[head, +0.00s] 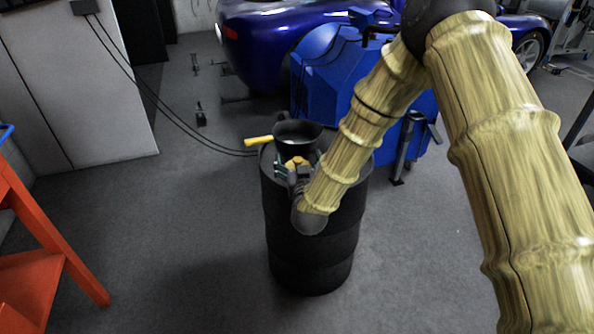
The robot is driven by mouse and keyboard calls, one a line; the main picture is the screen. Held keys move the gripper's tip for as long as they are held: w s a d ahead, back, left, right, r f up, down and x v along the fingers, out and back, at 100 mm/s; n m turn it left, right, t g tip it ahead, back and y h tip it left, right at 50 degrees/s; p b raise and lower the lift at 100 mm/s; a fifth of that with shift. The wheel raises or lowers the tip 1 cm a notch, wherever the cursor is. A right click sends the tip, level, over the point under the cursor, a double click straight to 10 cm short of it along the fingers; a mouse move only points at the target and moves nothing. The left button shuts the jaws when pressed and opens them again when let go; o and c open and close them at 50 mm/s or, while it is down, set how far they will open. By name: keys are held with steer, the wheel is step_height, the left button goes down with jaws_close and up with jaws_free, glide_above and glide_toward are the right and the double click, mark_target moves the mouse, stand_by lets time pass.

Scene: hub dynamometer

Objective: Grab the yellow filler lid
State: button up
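The yellow filler lid (297,162) appears as a small orange-yellow piece on top of the black barrel (312,255), just in front of a black funnel-like vessel (297,134). My gripper (296,168) reaches down over the barrel top from the right. Its dark fingers lie around or right beside the lid, and its wrist covers part of the barrel's front. Whether the fingers touch the lid, and how far apart they are, is too small to tell.
A yellow bar-shaped piece (258,140) sticks out left of the vessel. A blue machine (335,70) and a blue car (262,40) stand behind. An orange-red frame (40,240) is at left, a pale cabinet (70,90) behind it. Floor around the barrel's front and left is clear.

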steer(key=c, duration=0.9)
steer(key=shift+r, duration=0.1)
